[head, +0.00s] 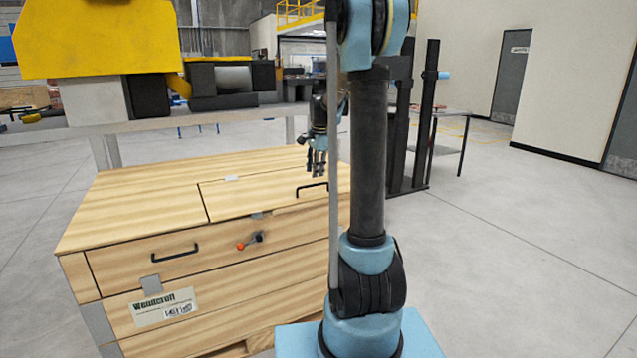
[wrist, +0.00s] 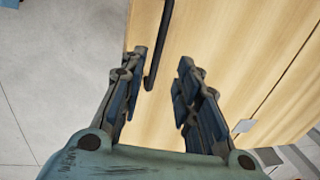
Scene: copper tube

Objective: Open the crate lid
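The wooden crate (head: 130,210) stands left of my arm. Its lid (head: 250,195) is a panel in the top, lying flat and shut. A black bar handle (head: 313,187) is on the lid's right part, partly hidden by my arm. My gripper (head: 318,174) points down just above the handle. In the wrist view my gripper (wrist: 163,60) is open, its fingers apart. The handle (wrist: 160,45) shows between the fingertips, nearer the left one; I cannot tell how far below them it is.
A latch with a red knob (head: 249,241) and a second black handle (head: 175,252) are on the crate's front. A workbench (head: 200,118) with a yellow machine (head: 95,38) stands behind. Dark posts (head: 428,120) stand behind my arm. The floor at right is clear.

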